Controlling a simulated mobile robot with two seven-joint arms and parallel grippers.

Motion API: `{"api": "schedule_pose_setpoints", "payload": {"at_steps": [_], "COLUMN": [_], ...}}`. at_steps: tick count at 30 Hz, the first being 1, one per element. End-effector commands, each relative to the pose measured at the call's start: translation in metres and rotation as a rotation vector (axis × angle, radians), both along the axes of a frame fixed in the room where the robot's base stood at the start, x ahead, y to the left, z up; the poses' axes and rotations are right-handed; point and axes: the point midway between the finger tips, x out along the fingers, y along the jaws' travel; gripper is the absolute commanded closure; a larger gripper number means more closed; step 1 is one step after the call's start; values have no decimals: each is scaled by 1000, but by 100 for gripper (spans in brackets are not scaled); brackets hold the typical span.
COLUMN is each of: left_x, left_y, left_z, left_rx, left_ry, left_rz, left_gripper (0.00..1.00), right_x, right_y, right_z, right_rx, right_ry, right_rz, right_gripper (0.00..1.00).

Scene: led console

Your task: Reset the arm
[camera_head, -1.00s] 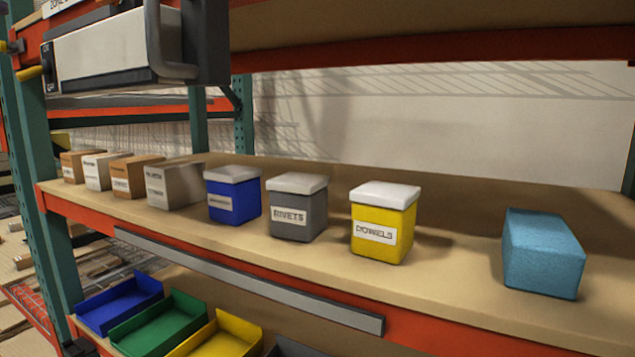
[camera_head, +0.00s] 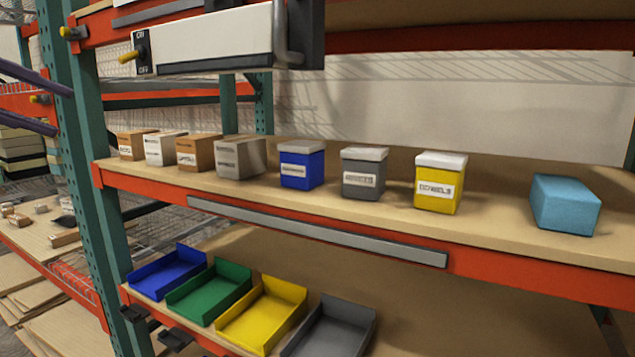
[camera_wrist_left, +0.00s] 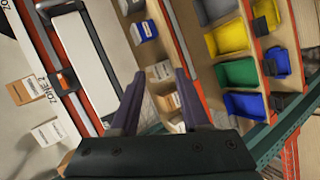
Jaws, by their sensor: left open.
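My left gripper (camera_head: 65,113) comes in at the left edge of the head view, with two purple fingers spread apart near the green shelf post. In the left wrist view the gripper (camera_wrist_left: 158,74) is open, with nothing between its fingers. The white console (camera_head: 205,45) with a yellow lever switch (camera_head: 130,56) marked ON and OFF hangs at the top, apart from the gripper. It also shows as a white panel in the left wrist view (camera_wrist_left: 85,60). My right gripper is not in view.
The middle shelf (camera_head: 300,209) bears several small boxes, lidded blue, grey and yellow (camera_head: 438,185) containers, and a light blue block (camera_head: 565,205). Below are blue, green, yellow (camera_head: 262,318) and grey open trays. A green upright post (camera_head: 75,150) stands near the gripper.

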Motion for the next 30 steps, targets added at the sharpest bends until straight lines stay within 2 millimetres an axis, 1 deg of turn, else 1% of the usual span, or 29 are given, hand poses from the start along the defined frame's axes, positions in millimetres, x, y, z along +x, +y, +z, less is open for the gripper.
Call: {"api": "schedule_pose_setpoints", "payload": {"at_steps": [1, 2, 4, 5, 6, 7, 8, 9, 11, 12, 14, 15, 18, 21, 24, 26, 30], "left_x": [-2, -3, -10, -15, -24, -34, -44, -59, -84, -102, -130, -149, -190, -222, -248, -262, -291], "left_y": [-8, -12, -24, -30, -40, -47, -55, -65, -81, -92, -108, -118, -139, -153, -163, -167, -173], "left_z": [-25, -40, -81, -101, -129, -152, -173, -199, -233, -251, -274, -285, -299, -302, -297, -293, -279], "left_rx": [63, 105, 220, 275, 356, 421, 483, 563, 669, 733, 818, 865, 954, 1012, 1053, 1073, 1113], "left_ry": [36, 56, 107, 130, 160, 181, 200, 218, 233, 234, 230, 223, 197, 171, 151, 142, 132], "left_rz": [-19, -30, -69, -92, -129, -161, -194, -243, -313, -358, -423, -460, -528, -564, -580, -583, -577], "left_gripper": [54, 54, 54, 54, 54, 54, 54, 54, 54, 54, 54, 54, 54, 54, 54, 54, 54], "right_x": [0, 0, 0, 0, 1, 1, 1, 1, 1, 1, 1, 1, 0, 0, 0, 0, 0], "right_y": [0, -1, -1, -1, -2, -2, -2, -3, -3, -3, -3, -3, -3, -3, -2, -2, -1], "right_z": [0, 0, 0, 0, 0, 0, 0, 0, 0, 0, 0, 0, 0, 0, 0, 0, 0], "right_rx": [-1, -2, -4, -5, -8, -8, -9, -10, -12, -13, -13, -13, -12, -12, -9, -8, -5], "right_ry": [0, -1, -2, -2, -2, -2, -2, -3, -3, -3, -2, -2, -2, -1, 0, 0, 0], "right_rz": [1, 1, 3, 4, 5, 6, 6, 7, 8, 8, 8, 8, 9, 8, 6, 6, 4], "right_gripper": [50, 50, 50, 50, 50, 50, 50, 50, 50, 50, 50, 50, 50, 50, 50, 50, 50]}}
